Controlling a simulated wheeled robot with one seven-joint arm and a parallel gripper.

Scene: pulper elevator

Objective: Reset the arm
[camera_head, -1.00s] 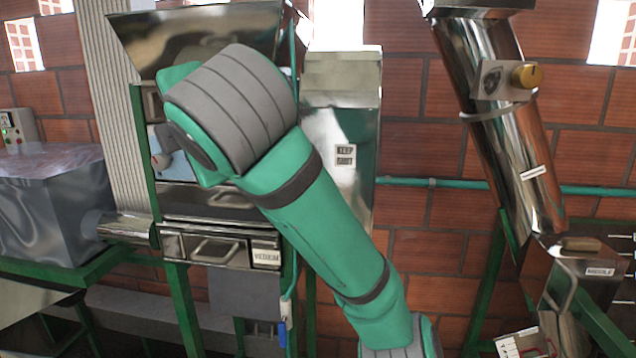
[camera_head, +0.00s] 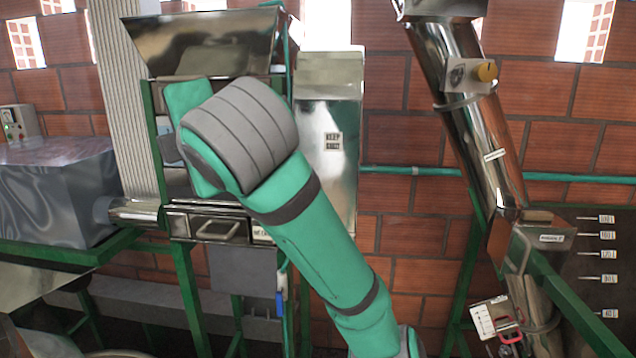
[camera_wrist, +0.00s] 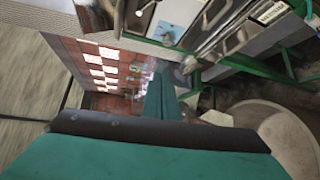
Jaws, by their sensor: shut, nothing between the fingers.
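My teal arm, with a ribbed grey joint, crosses the middle of the head view from the bottom centre up to the left. It is bent in front of the steel machine with a hopper (camera_head: 200,42) on a green frame. No fingers of my gripper show in either view. In the wrist view a teal link of mine with a dark band fills the bottom, and the machine's drawer (camera_wrist: 234,41) shows at the top right, upside of a green beam.
A steel cabinet (camera_head: 326,190) stands right of the hopper. A grey metal box (camera_head: 55,195) is at left. A green pipe (camera_head: 400,171) runs along the brick wall.

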